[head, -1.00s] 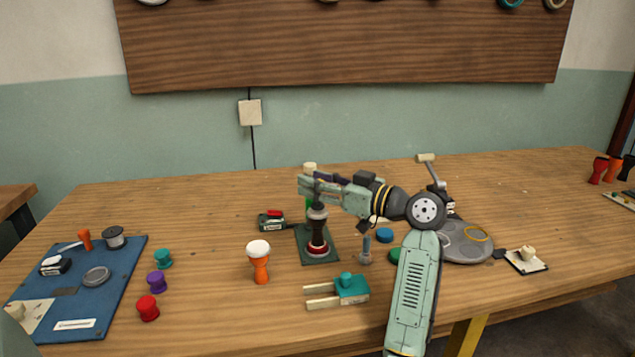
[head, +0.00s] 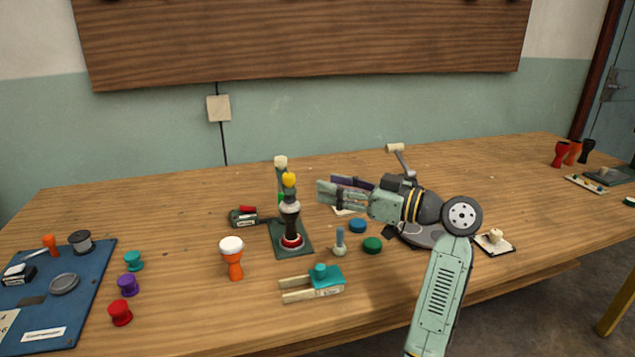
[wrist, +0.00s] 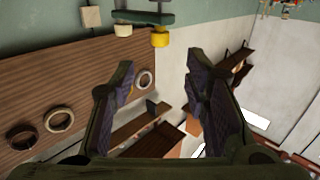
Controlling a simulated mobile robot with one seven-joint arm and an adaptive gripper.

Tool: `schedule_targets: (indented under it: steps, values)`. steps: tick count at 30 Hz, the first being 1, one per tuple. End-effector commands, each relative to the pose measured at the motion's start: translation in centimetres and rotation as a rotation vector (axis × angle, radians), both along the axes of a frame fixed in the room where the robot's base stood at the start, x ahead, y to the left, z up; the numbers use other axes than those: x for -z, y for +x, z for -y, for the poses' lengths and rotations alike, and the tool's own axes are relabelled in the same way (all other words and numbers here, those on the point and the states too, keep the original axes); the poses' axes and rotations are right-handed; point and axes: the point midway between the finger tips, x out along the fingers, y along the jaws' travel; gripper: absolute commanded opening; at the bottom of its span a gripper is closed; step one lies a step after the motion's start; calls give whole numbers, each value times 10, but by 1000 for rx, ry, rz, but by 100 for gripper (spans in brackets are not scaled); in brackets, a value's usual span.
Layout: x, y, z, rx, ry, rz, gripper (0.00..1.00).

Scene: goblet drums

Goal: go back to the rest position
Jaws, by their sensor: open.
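My gripper (head: 345,191) is open and empty above the middle of the wooden table in the head view. Its fingers point left. In the wrist view the two fingers of my gripper (wrist: 165,88) stand apart with nothing between them. A black drum (head: 289,221) with a red base ring stands upright on a dark green plate (head: 304,249), left of my gripper and apart from it.
An orange and white goblet drum (head: 234,259) stands at the front. A teal clamp (head: 327,276), a blue disc (head: 357,226) and a green disc (head: 372,245) lie near my arm. A blue mat (head: 85,300) with parts is at left. A grey lamp-like stand (head: 401,158) rises behind my arm.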

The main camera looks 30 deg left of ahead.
Motion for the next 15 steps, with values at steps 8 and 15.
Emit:
schedule_targets:
  steps: [8, 15]
  values:
    - [0, 0, 6, -1, -1, 0, 42]
    - [0, 0, 6, 0, 0, 0, 42]
